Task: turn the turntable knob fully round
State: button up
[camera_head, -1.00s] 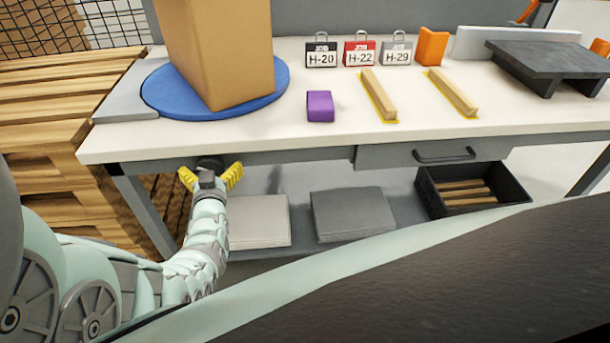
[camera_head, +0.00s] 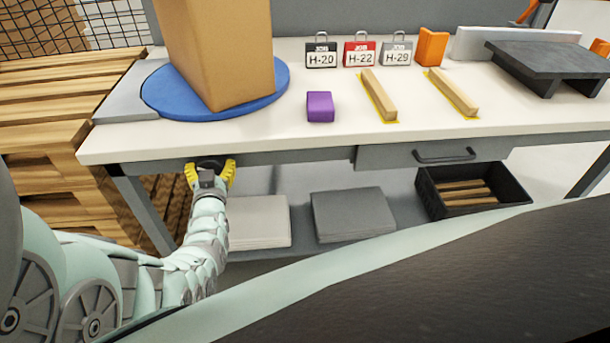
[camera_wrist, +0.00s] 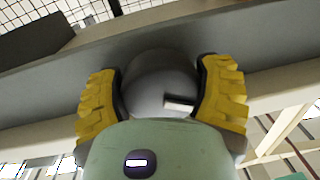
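The turntable knob (camera_wrist: 158,85) is a round grey knob with a pale mark on its face, set on the front apron under the table top. In the head view only its dark top edge (camera_head: 209,163) shows above my gripper. My gripper (camera_head: 210,172) has yellow fingers, one on each side of the knob. In the wrist view the fingers (camera_wrist: 162,95) are drawn in against the knob's left and right sides. The blue turntable (camera_head: 160,95) lies on the table's left end, with a tall brown box (camera_head: 220,50) on it.
The white table top (camera_head: 240,135) overhangs the knob. A purple block (camera_head: 320,106), two wooden strips (camera_head: 379,94) and several job tags (camera_head: 358,52) lie on it. A drawer (camera_head: 430,154) is to the right; wooden pallets (camera_head: 45,140) stand at left. Below is a shelf with grey stacks (camera_head: 350,215).

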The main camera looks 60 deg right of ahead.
jog(key=shift+c, duration=0.7)
jog(key=shift+n+b, duration=0.3)
jog(key=n+b, duration=0.3)
jog(key=shift+f, duration=0.15)
jog(key=shift+s+n+g+b, duration=0.1)
jog(key=shift+n+g+b, duration=0.2)
jog(key=shift+n+b, duration=0.85)
jog(key=o, duration=1.1)
jog(key=shift+r, duration=0.25)
jog(key=shift+o, duration=0.2)
jog(key=shift+d+r, duration=0.1)
